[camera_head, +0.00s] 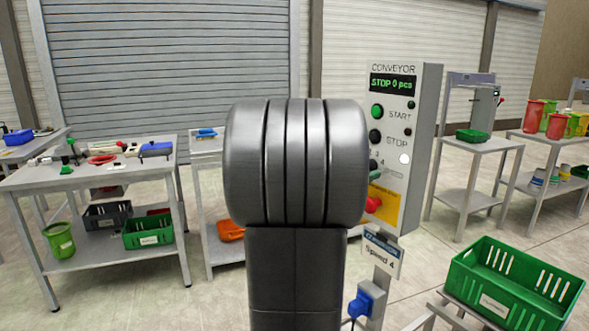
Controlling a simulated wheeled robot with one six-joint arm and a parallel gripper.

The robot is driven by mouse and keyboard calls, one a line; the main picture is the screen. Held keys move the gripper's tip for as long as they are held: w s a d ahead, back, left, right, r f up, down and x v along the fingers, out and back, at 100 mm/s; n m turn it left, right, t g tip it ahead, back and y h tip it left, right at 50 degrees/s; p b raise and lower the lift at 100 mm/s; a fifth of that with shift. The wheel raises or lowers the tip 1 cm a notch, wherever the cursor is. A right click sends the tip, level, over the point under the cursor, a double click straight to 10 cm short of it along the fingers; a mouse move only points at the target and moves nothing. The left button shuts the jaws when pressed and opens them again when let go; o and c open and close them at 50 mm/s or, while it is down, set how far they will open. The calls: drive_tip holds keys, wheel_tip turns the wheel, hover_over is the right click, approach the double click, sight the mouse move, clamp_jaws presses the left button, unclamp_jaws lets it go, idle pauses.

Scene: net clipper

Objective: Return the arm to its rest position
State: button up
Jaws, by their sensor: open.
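A dark grey link of my arm (296,165) fills the middle of the head view, with a rounded, grooved joint at the top and a column below it. My gripper does not show in this view, so I cannot see its jaws or anything near them. The arm hides part of the scene behind it, including the left edge of the conveyor control panel.
A conveyor control panel (425,125) reading "STOP 0 pcs" stands close at the right of my arm. A green crate (485,305) is at the lower right. A workbench (40,181) with tools stands left. Open floor (120,300) lies front left.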

drive_tip(key=s+a+n+p, duration=0.4)
drive_tip(key=a+p, duration=0.2)
drive_tip(key=shift+n, duration=0.3)
idle(0.6)
